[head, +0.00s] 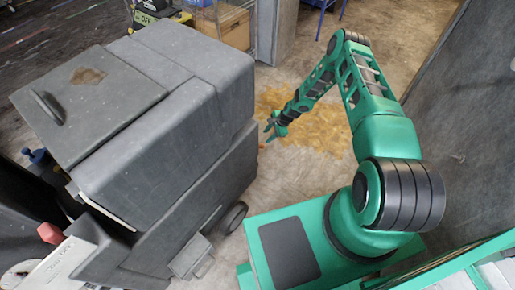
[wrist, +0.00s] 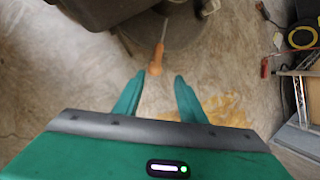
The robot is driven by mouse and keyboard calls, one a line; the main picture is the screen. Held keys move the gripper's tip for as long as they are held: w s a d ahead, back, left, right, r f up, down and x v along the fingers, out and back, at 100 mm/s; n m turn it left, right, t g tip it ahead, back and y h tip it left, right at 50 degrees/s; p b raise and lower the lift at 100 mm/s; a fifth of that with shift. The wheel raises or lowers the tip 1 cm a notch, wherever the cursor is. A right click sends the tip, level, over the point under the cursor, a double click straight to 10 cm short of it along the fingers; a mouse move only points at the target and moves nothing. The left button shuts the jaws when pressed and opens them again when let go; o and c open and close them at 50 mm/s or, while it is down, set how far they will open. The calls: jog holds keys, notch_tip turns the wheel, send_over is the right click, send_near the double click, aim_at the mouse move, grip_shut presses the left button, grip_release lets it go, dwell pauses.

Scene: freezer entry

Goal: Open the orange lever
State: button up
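The orange lever (wrist: 155,62) shows in the wrist view as a short orange handle on a thin shaft, hanging from the underside of a dark round part (wrist: 175,28). My gripper (wrist: 160,76) is open, with its two green fingers spread below the lever in the picture. The lever's end lies just beyond the fingertips, roughly in line with the gap, nearer the left finger. I see no clear contact; the exact depth cannot be told. In the head view my gripper (head: 271,127) is beside the grey machine, and a small orange bit (head: 270,138) shows near its tips.
A large grey machine (head: 180,75) fills the left of the head view. A grey wall panel (head: 455,130) stands on the right. Concrete floor with a yellow-brown stain (head: 318,125) lies between them. Cables and a yellow roll (wrist: 302,38) are at the wrist view's right.

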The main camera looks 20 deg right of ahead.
jog(key=shift+m, duration=0.4)
jog(key=x, duration=0.9)
jog(key=s+x, duration=0.1)
jog(key=x, duration=0.3)
jog(key=shift+a+f, duration=0.25)
jog(key=shift+f, duration=0.1)
